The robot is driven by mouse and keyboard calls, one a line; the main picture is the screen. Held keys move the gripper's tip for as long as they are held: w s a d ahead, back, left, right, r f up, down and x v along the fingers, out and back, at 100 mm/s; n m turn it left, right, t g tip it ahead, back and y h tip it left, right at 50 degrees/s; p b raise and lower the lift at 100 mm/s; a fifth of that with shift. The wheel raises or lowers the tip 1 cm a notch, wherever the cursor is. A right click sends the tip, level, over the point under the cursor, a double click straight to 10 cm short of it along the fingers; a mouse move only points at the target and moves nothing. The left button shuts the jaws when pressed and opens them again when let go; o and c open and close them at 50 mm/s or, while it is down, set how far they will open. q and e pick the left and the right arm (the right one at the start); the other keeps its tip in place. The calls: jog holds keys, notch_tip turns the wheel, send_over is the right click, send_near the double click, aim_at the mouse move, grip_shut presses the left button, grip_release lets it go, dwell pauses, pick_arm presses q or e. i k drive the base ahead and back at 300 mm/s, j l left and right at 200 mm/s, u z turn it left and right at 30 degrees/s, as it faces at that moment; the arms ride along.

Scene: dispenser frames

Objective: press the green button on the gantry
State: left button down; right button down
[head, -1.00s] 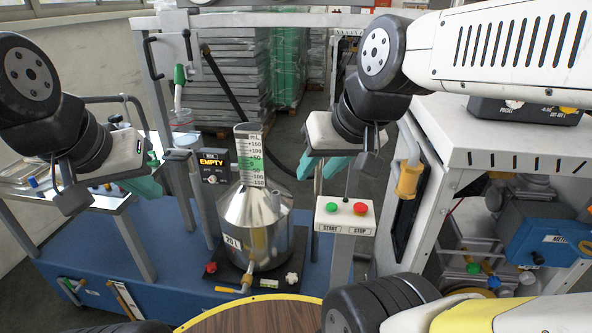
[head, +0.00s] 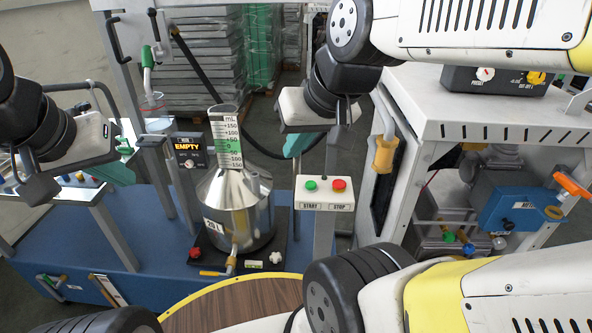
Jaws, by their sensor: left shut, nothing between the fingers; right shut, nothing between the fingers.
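The green button (head: 311,185) sits at the left of a pale control box (head: 323,203) on a grey post, above the word START. A red button (head: 339,185) marked STOP is beside it. My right gripper (head: 298,145) is shut, with teal fingers pointing down. In the picture it lies just above and slightly left of the green button, apart from it; the depth gap is hard to judge. My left gripper (head: 118,172) is shut and empty at the left, far from the control box.
A steel vessel (head: 233,213) with a graduated neck stands left of the control box, near a display reading EMPTY (head: 188,149). A white cabinet (head: 480,115) with a yellow-handled part (head: 384,154) is at the right.

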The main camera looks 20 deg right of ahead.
aim_at(309, 185)
jog(key=z, duration=1.7)
jog(key=k+j+z, duration=0.1)
jog(key=k+j, duration=0.35)
jog(key=k, duration=0.1)
